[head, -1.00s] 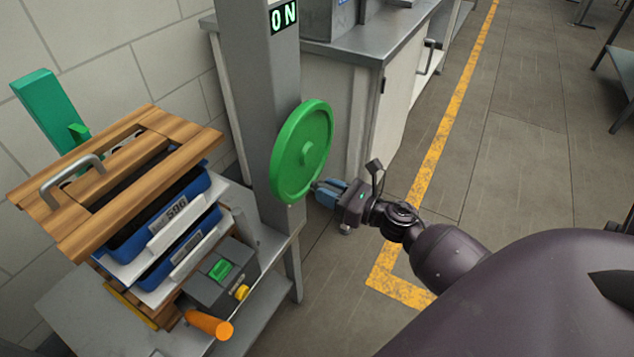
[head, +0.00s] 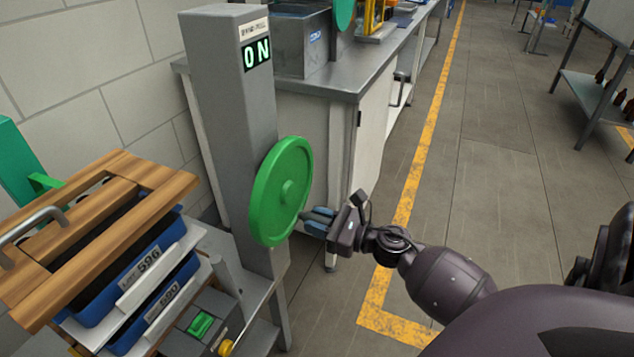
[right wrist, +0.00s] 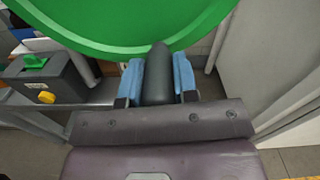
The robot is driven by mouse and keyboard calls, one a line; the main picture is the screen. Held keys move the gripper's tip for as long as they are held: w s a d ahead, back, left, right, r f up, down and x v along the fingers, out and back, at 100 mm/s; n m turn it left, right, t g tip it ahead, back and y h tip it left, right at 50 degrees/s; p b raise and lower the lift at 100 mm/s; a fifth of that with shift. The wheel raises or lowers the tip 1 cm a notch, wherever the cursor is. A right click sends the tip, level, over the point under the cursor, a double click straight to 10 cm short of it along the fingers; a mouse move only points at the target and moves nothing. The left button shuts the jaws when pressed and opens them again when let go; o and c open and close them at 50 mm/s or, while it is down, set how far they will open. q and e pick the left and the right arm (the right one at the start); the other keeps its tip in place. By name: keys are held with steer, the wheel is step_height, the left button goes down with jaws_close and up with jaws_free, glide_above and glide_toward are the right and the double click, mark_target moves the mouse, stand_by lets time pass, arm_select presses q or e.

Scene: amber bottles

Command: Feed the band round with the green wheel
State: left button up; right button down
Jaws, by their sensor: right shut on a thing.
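The green wheel (head: 281,192) is mounted on the side of a grey column (head: 230,90). A dark grey handle (right wrist: 158,75) stands out from the wheel's rim in the right wrist view. My right gripper (head: 318,218) is shut on this handle, with a blue finger on each side of it, at the wheel's lower right in the head view. The right wrist view also shows the green wheel (right wrist: 120,22) close above the fingers. A lit sign (head: 257,53) on the column reads ON. No band can be made out. My left gripper is not in view.
Blue trays (head: 95,328) under a wooden frame (head: 120,205) stand left of the column. A control box with a green switch (head: 201,324) is below. A steel-topped bench (head: 330,85) stands behind.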

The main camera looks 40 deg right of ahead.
steer(key=c, duration=0.9)
jaws_free()
steer(key=shift+s+d, duration=0.1)
steer(key=v, duration=1)
steer(key=shift+s+d, duration=0.1)
steer(key=shift+s, duration=0.25)
